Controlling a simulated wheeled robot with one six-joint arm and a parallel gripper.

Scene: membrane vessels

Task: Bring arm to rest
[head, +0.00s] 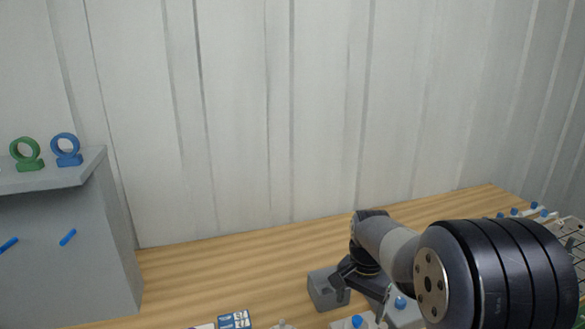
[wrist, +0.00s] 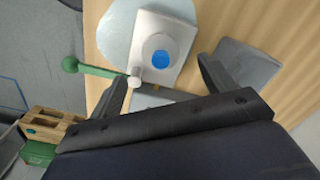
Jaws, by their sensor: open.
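My arm reaches in from the right of the head view and bends down over the wooden table. My gripper (head: 362,298) points down close to the table items. In the wrist view my gripper (wrist: 165,86) has its two dark fingers spread apart, with nothing held between them. A white block with a blue round top (wrist: 160,58) lies beyond and between the fingertips. A small white knob (wrist: 135,80) is near the left finger. Whether a finger touches either cannot be told.
A grey block (head: 327,291) stands beside my gripper; it also shows near the right finger (wrist: 247,64). A green ball-ended lever (wrist: 70,65) is at left. A grey cabinet (head: 70,265) holds green (head: 26,154) and blue (head: 66,150) rings. The table's back middle (head: 230,262) is clear.

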